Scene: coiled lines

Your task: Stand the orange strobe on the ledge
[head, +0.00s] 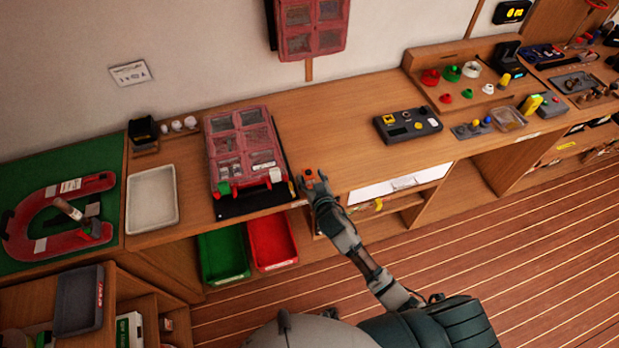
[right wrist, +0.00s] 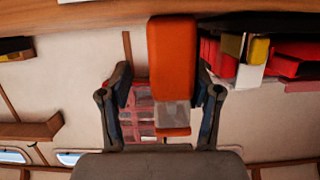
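The orange strobe (head: 309,173) shows small at the front edge of the wooden bench (head: 345,150), beside the red case. In the right wrist view the strobe (right wrist: 172,60) is a long orange block with a clear band near its lower end. My right gripper (right wrist: 164,88) has its fingers apart, one on each side of the strobe. A gap shows at the left finger; the right finger is very close, and contact there is unclear. The right gripper also shows at the bench edge in the head view (head: 316,181). Which surface is the ledge is unclear. My left gripper is out of view.
The red compartment case (head: 243,150) lies left of the gripper on a black mat. Green (head: 222,257) and red (head: 272,242) bins sit below. A black control box (head: 407,125) stands to the right. The bench between case and box is mostly clear.

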